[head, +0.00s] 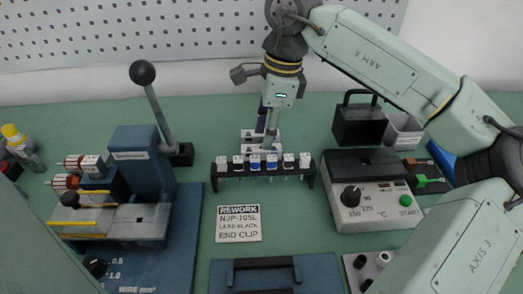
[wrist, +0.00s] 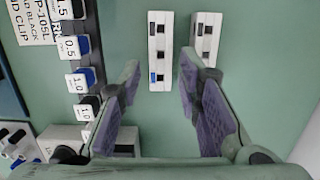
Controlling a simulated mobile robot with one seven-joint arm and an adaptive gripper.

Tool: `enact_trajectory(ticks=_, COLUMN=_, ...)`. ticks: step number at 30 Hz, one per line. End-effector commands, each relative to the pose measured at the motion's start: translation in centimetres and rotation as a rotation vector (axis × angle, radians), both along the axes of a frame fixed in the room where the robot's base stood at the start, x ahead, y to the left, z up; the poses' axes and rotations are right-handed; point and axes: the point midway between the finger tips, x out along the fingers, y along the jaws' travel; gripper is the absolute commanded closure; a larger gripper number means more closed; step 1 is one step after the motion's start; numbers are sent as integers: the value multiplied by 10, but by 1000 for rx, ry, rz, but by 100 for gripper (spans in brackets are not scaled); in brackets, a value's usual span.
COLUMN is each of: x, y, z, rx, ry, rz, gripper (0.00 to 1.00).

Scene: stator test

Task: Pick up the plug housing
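Two white plug housings with dark slots lie on the green bench in the wrist view. One housing (wrist: 160,50) is in line with the gap between my fingers, with a small blue mark on its side. The other housing (wrist: 206,38) is to its right, partly behind the right finger. In the head view white housings (head: 248,134) show behind the small rack, partly hidden by my gripper (head: 270,132). My gripper (wrist: 160,82) is open, its purple-padded fingers wide apart and nothing between them. It points down; its exact height above the housings is unclear.
A black rack (head: 215,179) of labelled white and blue pieces stands just in front of the housings. A blue lever press (head: 140,165) stands left. A heater box (head: 375,208) and black case (head: 359,125) are right. A rework card (head: 239,224) lies in front.

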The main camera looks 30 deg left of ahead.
Motion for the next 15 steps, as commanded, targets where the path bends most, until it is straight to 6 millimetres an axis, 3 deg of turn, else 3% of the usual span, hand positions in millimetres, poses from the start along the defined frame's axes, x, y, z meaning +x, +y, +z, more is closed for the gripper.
enact_trajectory(ticks=9, x=-8, y=10, z=-39, rx=0, ry=3, rz=2, gripper=68)
enact_trajectory(ticks=15, x=-8, y=11, z=-51, rx=-1, ry=1, rz=0, gripper=68)
